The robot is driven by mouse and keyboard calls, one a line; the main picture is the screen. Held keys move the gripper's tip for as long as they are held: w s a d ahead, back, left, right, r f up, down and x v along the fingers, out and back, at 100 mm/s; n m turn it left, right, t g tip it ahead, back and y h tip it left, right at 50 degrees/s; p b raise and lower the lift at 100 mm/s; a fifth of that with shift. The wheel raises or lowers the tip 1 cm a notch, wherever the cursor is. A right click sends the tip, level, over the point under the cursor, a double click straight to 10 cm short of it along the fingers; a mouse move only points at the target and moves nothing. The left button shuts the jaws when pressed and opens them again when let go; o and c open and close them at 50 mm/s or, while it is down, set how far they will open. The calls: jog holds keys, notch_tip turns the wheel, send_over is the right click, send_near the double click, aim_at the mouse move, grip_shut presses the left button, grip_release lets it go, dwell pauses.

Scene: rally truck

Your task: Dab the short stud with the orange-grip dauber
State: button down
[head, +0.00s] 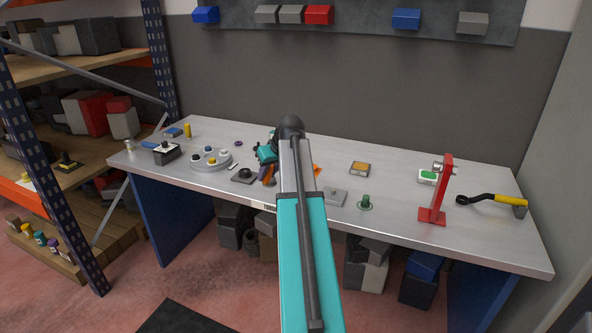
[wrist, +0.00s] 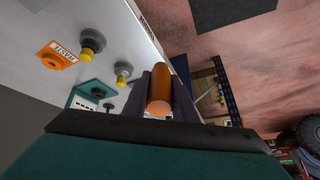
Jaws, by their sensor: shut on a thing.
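My gripper (wrist: 173,88) is shut on the orange grip of the dauber (wrist: 159,95), which sits between its two dark fingers in the wrist view. The dauber's far end is hidden. In the head view my gripper (head: 267,174) is over the bench, partly behind my arm. In the wrist view, two grey studs with yellow ends show left of the dauber, apart from it: one (wrist: 93,41) by an orange labelled block (wrist: 55,55), another (wrist: 122,70) nearer the dauber. I cannot tell which is the short stud.
The metal bench (head: 410,190) holds a round grey tray (head: 197,163), a dark plate with a knob (head: 243,176), a grey block (head: 335,197), a green peg (head: 366,201), a red stand (head: 440,190) and a yellow-handled tool (head: 505,199). Its back middle is mostly clear.

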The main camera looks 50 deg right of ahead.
jog(key=w+a+n+y, duration=0.1)
jog(key=w+a, duration=0.3)
jog(key=a, duration=0.9)
jog(key=w+a+n, duration=0.1)
jog(key=w+a, duration=0.3)
jog(key=a, duration=0.8)
jog(key=s+a+r+n+y, duration=0.1)
jog(key=a, duration=2.3)
jog(key=shift+a+n, duration=0.25)
jog(key=shift+n, duration=0.05)
jog(key=shift+a+r, duration=0.1)
jog(key=shift+a, duration=0.05)
